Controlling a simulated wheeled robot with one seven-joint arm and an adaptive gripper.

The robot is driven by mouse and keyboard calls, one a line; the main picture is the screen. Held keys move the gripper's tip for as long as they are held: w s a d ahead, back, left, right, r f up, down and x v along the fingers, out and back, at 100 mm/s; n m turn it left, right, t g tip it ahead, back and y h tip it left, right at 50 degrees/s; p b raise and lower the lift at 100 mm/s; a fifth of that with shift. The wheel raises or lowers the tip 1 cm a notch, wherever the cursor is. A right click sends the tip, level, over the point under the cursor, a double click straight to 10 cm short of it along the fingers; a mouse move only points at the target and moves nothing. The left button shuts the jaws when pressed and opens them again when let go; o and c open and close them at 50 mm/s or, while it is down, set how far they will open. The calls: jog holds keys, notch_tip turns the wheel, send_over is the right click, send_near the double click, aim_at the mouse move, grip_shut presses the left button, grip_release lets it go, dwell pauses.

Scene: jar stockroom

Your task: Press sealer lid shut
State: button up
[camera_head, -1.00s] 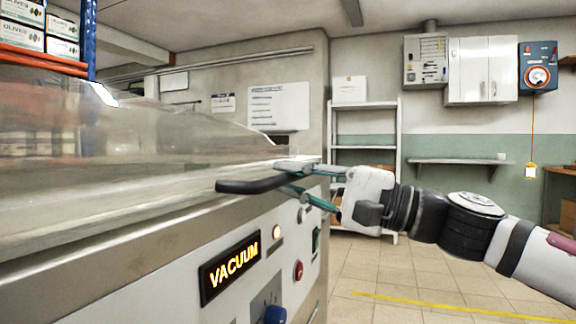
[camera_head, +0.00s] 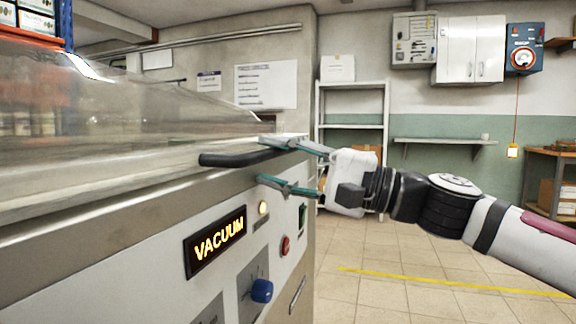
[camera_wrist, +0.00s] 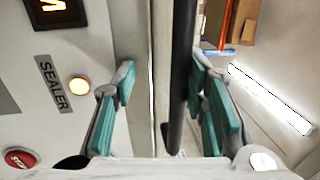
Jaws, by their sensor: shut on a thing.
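The vacuum sealer's clear lid (camera_head: 110,105) fills the left of the head view and lies low over the steel body (camera_head: 140,195). Whether its rim is fully seated I cannot tell. Its black handle (camera_head: 240,159) sticks out at the front edge and also shows in the wrist view (camera_wrist: 181,75). The lower finger looks spread away from the bar. The display (camera_head: 216,241) reads VACUUM, and an amber lamp (camera_head: 263,208) is lit.
The sealer's front panel has a red stop button (camera_head: 285,246) and a blue knob (camera_head: 261,291) below my gripper. A white shelf rack (camera_head: 352,125) stands behind my wrist. The tiled floor to the right is clear, with a yellow line (camera_head: 450,283).

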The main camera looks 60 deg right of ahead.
jog(key=v, duration=1.2)
jog(key=shift+f, duration=0.1)
dwell(0.6)
